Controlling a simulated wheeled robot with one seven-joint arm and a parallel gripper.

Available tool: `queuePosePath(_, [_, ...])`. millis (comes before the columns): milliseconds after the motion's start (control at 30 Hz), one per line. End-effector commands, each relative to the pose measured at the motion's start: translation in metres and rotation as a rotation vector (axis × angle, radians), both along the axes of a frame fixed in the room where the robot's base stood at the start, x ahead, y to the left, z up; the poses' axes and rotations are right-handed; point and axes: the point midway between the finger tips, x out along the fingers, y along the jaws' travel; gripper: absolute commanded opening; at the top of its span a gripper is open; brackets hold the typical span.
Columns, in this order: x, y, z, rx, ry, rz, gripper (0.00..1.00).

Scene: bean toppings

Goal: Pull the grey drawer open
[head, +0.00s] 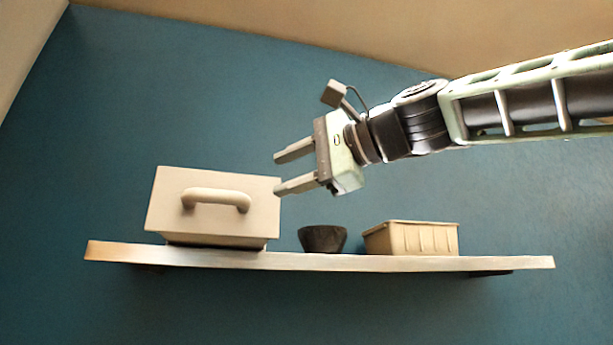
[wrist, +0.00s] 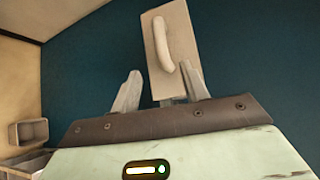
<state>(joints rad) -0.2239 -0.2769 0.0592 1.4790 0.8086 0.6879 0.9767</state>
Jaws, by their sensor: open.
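The grey drawer (head: 168,222) shows as the pale grey-beige front of a box at the left of the shelf, with a thick rounded handle (head: 216,198) across it. The front looks shut. My gripper (head: 278,174) is open and empty, in the air to the right of the handle and slightly above it. In the wrist view the drawer front (wrist: 181,25) and its handle (wrist: 162,45) appear tilted, beyond my gripper (wrist: 161,72). The fingers are apart from the handle. The lower part of the drawer front is partly hidden there by a finger.
The white shelf (head: 350,262) is on a blue wall. A dark bowl (head: 322,240) stands right of the drawer box, and a tan bin (head: 412,240) stands further right. A pale container (wrist: 28,133) shows at the left in the wrist view. Space above the shelf is clear around my gripper.

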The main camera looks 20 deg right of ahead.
Motion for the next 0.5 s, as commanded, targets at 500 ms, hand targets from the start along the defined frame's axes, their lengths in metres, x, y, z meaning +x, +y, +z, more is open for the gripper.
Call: queuePosePath(500, [-0.021,-0.02,0.004,-0.001,0.001,0.0,0.45])
